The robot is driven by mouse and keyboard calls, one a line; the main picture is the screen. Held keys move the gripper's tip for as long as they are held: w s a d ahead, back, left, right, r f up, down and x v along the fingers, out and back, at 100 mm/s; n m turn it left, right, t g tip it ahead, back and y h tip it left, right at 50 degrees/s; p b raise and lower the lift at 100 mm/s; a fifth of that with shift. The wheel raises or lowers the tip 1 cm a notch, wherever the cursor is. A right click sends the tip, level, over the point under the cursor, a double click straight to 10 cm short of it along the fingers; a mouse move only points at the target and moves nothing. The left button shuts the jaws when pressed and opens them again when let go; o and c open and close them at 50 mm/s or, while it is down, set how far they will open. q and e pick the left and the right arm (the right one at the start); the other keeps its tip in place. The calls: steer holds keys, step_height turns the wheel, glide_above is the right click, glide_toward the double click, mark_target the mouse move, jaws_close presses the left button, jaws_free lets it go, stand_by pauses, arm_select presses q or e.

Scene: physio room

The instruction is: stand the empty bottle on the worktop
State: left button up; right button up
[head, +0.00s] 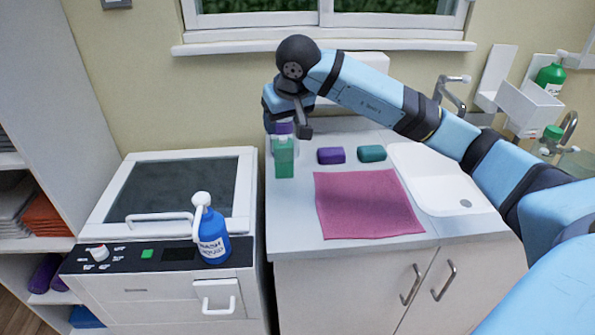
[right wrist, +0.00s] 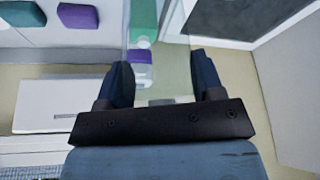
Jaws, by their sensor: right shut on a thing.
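The empty bottle (right wrist: 168,62) is clear and hard to make out. In the right wrist view it shows as a faint see-through shape between the two dark fingers of my right gripper (right wrist: 163,66). In the head view my right gripper (head: 288,126) is at the back left corner of the worktop (head: 295,222), pointing down and shut on the bottle. A green bottle (head: 284,160) stands just in front of it, and a purple-coloured thing (head: 283,128) shows behind. I cannot tell whether the bottle's base touches the worktop. My left gripper is out of view.
A purple block (head: 331,155) and a teal block (head: 372,153) lie to the right of the bottles. A pink cloth (head: 367,204) covers the middle front, beside the sink (head: 440,185). A blue bottle (head: 212,236) stands on the machine (head: 100,265) at left.

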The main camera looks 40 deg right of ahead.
mark_target(285, 158)
step_height(285, 158, down, 10)
steer(key=shift+r, duration=0.1)
steer(key=shift+w+f, duration=0.1)
steer(key=shift+f, duration=2.25)
steer(key=shift+b, duration=0.3)
steer(key=o, duration=0.9)
